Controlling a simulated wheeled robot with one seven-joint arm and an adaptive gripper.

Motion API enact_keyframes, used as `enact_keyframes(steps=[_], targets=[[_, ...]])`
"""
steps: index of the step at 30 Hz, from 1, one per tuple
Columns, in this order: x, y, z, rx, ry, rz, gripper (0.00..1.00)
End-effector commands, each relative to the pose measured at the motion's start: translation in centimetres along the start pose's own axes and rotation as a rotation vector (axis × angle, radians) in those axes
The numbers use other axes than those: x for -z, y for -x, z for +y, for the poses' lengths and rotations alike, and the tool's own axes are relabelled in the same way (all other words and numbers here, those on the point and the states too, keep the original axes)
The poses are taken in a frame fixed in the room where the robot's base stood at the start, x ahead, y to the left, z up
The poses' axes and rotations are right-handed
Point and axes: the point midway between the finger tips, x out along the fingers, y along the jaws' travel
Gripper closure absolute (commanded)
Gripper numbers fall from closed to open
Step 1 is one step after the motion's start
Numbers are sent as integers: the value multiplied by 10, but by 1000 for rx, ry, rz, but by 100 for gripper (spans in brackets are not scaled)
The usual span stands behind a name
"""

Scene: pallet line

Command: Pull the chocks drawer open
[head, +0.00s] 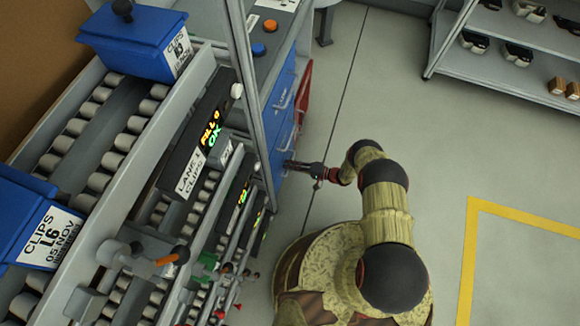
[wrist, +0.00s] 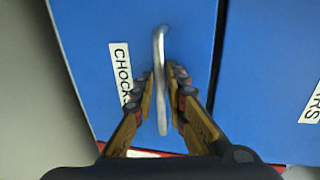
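The chocks drawer (wrist: 95,40) has a blue front with a white label reading CHOCKS, partly covered by my left finger. Its pale bar handle (wrist: 159,50) runs nearly upright in the wrist view. My gripper (wrist: 160,82) is at the handle, with one finger on each side of the bar. Narrow gaps seem to show between the fingertips and the bar, so it looks open around it. The drawer appears shut. In the head view my gripper (head: 290,165) reaches the lower blue front of the cabinet, and the handle there is hidden.
Another blue drawer front (wrist: 265,70) with a partly cut-off label is beside the chocks drawer. A red part (head: 304,92) sticks out by the cabinet. Roller lanes with blue bins (head: 135,40) stand at left. Grey floor to the right is clear up to a shelf rack (head: 500,65).

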Motion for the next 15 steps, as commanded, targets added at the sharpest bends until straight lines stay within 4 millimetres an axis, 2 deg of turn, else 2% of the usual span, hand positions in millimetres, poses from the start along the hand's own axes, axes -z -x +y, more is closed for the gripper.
enact_keyframes(steps=[5,13,15], targets=[[0,0,0,0,0,0,86],[0,0,0,0,0,0,100],[0,0,0,0,0,0,100]])
